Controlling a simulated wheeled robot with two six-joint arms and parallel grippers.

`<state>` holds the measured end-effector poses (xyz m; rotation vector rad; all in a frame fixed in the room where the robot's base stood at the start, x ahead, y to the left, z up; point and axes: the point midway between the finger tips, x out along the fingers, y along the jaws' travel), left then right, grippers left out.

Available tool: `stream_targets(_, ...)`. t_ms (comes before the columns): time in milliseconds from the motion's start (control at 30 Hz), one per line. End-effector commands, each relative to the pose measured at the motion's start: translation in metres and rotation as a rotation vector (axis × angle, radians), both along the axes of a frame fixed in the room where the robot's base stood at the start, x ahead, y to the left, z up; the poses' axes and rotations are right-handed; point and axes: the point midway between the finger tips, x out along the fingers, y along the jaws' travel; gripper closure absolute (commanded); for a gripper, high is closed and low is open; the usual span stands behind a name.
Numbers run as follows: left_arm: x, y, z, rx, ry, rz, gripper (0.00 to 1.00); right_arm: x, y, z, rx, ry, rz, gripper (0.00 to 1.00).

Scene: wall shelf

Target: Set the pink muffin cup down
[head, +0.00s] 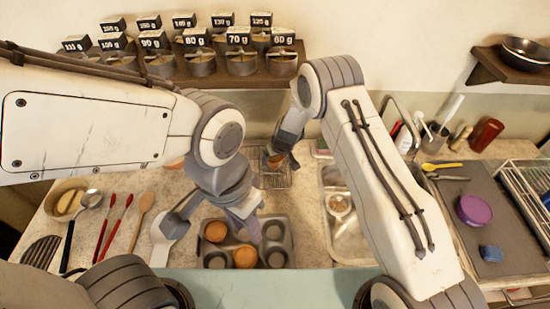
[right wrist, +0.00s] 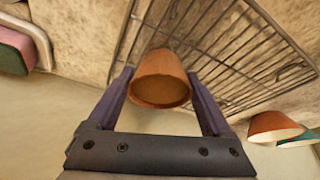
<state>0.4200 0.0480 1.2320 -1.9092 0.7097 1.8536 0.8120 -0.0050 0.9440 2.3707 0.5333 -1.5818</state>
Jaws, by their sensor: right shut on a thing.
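The pink muffin cup (right wrist: 162,80) looks orange-pink in this light. It sits between the two fingers of my right gripper (right wrist: 160,92), which is shut on it. In the head view the cup (head: 275,160) shows small at the tip of my right gripper (head: 272,154), over the back of a wire rack (head: 276,181). I cannot tell how far it is above the rack. My left gripper (head: 250,212) hangs over the muffin tin (head: 290,229); its fingers are blurred against the tin, so its opening is unclear.
Another orange cup (right wrist: 272,127) and a teal cup (right wrist: 302,139) stand beside the rack. A pink and green sponge (right wrist: 18,48) lies on the opposite side. A metal sink (head: 345,242) is right of the tin. A shelf of labelled tins (head: 240,64) is behind.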

Motion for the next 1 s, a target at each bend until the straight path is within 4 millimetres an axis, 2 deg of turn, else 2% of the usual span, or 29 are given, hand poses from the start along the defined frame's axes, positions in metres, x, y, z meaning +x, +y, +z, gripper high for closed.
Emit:
stream_targets(200,0.0,0.0,-0.006,0.0,0.0,0.001,0.6,0.0,0.0,-0.005,0.0,0.0,0.0,0.79)
stream_targets(233,0.0,0.0,-0.005,0.0,0.0,0.001,0.6,0.0,0.0,-0.003,-0.001,0.001,0.001,0.08)
stream_targets(267,0.0,0.0,-0.004,0.0,0.0,0.001,0.6,0.0,0.0,-0.003,0.0,0.001,0.0,0.0)
stream_targets(500,0.0,0.0,-0.003,0.0,0.0,0.001,0.6,0.0,0.0,-0.002,0.0,0.001,0.0,0.0)
stream_targets(600,0.0,0.0,0.002,0.0,0.0,0.0,0.6,0.0,0.0,0.002,0.0,0.001,0.0,0.0)
stream_targets(667,0.0,0.0,-0.001,-0.001,-0.001,0.0,0.6,-0.001,-0.001,0.006,0.0,-0.001,0.0,0.0)
stream_targets(833,0.0,0.0,-0.009,0.0,0.0,0.001,0.6,-0.012,-0.005,0.032,0.001,-0.003,0.001,0.0)
stream_targets(1000,0.0,0.0,-0.009,0.0,0.0,0.002,0.6,-0.025,-0.012,0.07,0.001,-0.003,0.002,0.0)
